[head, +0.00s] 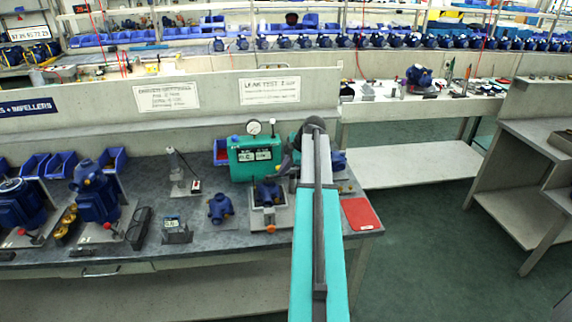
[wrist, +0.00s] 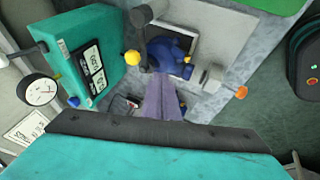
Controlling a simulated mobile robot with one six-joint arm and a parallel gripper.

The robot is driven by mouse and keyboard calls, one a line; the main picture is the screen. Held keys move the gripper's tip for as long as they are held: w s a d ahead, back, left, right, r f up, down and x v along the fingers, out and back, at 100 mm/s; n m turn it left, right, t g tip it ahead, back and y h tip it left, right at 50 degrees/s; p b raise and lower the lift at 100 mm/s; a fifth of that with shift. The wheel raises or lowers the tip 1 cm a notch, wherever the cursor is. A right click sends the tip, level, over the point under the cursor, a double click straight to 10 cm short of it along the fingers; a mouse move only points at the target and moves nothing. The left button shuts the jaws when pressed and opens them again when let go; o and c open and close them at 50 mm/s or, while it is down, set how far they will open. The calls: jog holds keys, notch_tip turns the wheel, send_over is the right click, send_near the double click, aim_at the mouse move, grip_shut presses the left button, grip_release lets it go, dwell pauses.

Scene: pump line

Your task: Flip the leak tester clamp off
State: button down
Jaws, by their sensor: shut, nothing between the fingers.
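The leak tester is a green box (head: 256,157) with a round gauge on top, on the bench in the head view. In the wrist view its box (wrist: 85,55) is at the left, with two display panels. Beside it a blue pump (wrist: 170,52) sits in a pale fixture (wrist: 207,35); the pump also shows in the head view (head: 268,192). A yellow knob (wrist: 132,58) and an orange knob (wrist: 241,92) are on either side of the pump. I cannot tell which belongs to the clamp.
Another blue pump (head: 221,207) and a small dark device (head: 175,232) stand on the bench left of the fixture. A red pad (head: 361,214) lies at the bench's right end. Larger blue pumps (head: 97,199) stand at the left. Open green floor (head: 440,240) lies to the right.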

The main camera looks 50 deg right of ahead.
jog(key=shift+w+d+f+p, duration=0.25)
jog(key=shift+w+f+p, duration=0.15)
jog(key=shift+w+f, duration=0.4)
jog(key=shift+w+d+f+p, duration=0.3)
jog(key=shift+w+f+p, duration=0.05)
jog(key=shift+w+f, duration=0.45)
jog(key=shift+w+d+f+p, duration=0.25)
jog(key=shift+w+f+p, duration=0.15)
jog(key=shift+w+f, duration=0.4)
jog(key=shift+s+a, duration=0.1)
jog(key=shift+a, duration=0.15)
jog(key=shift+d, duration=0.45)
